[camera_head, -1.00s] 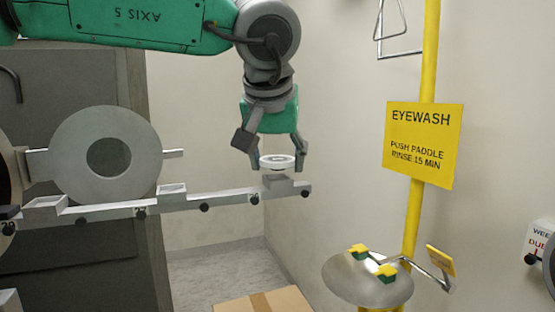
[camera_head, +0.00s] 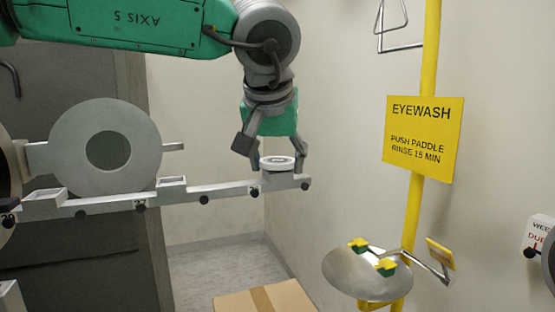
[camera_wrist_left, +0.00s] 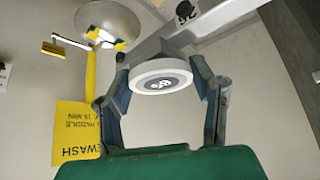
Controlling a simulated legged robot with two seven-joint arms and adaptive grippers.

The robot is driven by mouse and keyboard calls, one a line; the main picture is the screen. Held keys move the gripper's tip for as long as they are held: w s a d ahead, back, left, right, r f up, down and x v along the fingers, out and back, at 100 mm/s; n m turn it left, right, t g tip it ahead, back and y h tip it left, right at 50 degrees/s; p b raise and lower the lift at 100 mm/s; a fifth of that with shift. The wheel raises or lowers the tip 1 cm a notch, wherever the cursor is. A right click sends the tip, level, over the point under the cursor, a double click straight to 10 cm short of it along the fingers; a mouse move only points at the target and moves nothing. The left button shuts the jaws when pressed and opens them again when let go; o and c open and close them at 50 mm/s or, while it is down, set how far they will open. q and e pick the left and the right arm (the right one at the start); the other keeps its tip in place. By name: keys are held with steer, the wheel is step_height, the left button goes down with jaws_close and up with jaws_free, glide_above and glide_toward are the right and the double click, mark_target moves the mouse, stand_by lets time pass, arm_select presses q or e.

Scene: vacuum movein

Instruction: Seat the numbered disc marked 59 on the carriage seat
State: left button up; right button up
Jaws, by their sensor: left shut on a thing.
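A white round disc (camera_head: 278,163) with a grey centre is held between the fingers of my left gripper (camera_head: 279,161), which points down. The carriage seat (camera_head: 279,178) is the raised block at the right end of the pale rail, directly below the disc. The disc is level and very close over the seat; I cannot tell whether they touch. My right gripper is not in view.
The pale rail (camera_head: 110,203) carries other raised seats to the left, with black knobs along its front. A large grey ring plate (camera_head: 75,150) stands behind it. An eyewash bowl (camera_head: 345,270) and yellow post (camera_head: 414,210) stand at right. A cardboard box (camera_head: 235,302) is below.

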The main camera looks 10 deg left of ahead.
arm_select(q)
steer(key=shift+f, duration=0.3)
steer(key=o, duration=1.4)
steer(key=shift+o, duration=0.2)
steer(key=v, duration=1.2)
steer(key=shift+w, duration=0.1)
